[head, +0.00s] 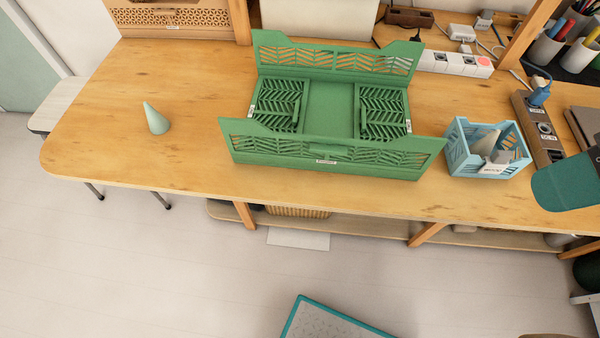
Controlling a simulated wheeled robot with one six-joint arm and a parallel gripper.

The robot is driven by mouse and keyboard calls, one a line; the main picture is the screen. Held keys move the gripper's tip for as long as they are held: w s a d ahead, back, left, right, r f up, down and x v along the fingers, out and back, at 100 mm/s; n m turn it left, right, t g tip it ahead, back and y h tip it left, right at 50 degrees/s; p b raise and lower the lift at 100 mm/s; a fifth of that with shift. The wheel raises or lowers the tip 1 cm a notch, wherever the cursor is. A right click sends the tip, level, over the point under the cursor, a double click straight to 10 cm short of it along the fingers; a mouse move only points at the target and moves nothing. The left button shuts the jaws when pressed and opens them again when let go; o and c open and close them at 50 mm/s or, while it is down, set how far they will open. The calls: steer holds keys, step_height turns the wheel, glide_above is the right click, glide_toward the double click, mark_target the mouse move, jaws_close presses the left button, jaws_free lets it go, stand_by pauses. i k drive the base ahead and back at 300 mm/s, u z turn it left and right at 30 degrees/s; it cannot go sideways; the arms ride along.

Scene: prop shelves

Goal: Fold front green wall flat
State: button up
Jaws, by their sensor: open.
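The green crate (330,170) stands on the wooden worktop, in the middle of the head view. Its front green wall (285,149) is upright, with slotted panels and a small white label at its middle. The back wall (335,58) is also upright. The two slotted end walls, left (275,104) and right (384,108), lie folded inward over the floor, with a bare green strip between them. My gripper cannot be made out in this view.
A light blue basket (458,158) with items in it stands close to the crate's right. A pale green cone (156,119) stands at the left. A power strip (455,64) lies behind right. A teal rounded part, probably mine, shows at the right edge. The worktop between cone and crate is clear.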

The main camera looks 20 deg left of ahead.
mark_target(431, 145)
steer(key=z, duration=0.4)
steer(key=k, duration=0.1)
steer(key=u, duration=1.1)
steer(key=i, duration=0.4)
steer(key=z, duration=0.85)
steer(key=k, duration=1)
steer(key=u, duration=1.25)
